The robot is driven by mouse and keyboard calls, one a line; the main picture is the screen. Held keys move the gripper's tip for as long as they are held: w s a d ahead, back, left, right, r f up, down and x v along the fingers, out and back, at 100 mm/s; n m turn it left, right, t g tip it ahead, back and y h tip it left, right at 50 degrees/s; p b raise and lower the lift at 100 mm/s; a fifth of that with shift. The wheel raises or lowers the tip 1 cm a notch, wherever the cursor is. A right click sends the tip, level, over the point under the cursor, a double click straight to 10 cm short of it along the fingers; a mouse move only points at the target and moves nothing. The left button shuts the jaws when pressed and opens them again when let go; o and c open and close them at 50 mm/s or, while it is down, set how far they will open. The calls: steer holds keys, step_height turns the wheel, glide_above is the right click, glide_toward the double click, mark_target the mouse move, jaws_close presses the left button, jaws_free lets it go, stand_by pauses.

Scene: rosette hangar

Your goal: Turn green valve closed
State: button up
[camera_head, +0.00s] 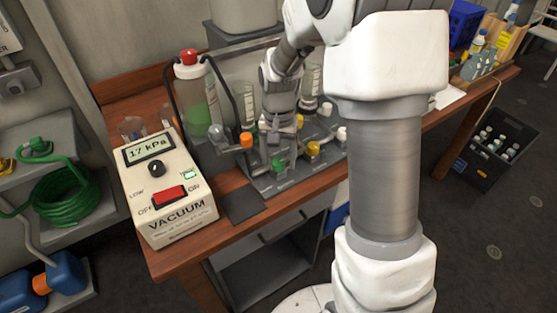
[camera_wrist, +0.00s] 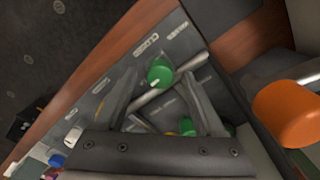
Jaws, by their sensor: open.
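The green valve knob (camera_wrist: 160,72) shows in the wrist view on the grey labelled panel, joined to a metal pipe. It also shows low on the front of the bench apparatus in the head view (camera_head: 277,164). My gripper (camera_wrist: 158,84) is open, with one finger on each side of the green knob's line and the knob near the fingertips. I cannot tell whether the fingers touch it. In the head view my gripper (camera_head: 277,146) points down just above the green knob, partly hidden by my arm.
An orange knob (camera_head: 246,140) stands close left of my gripper, and a yellow knob (camera_head: 313,148) and a white one (camera_head: 341,134) to its right. The vacuum box (camera_head: 165,185) reads 17 kPa at the left. A red-capped bottle (camera_head: 196,95) stands behind.

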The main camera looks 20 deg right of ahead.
steer(key=shift+f, duration=0.35)
jaws_close()
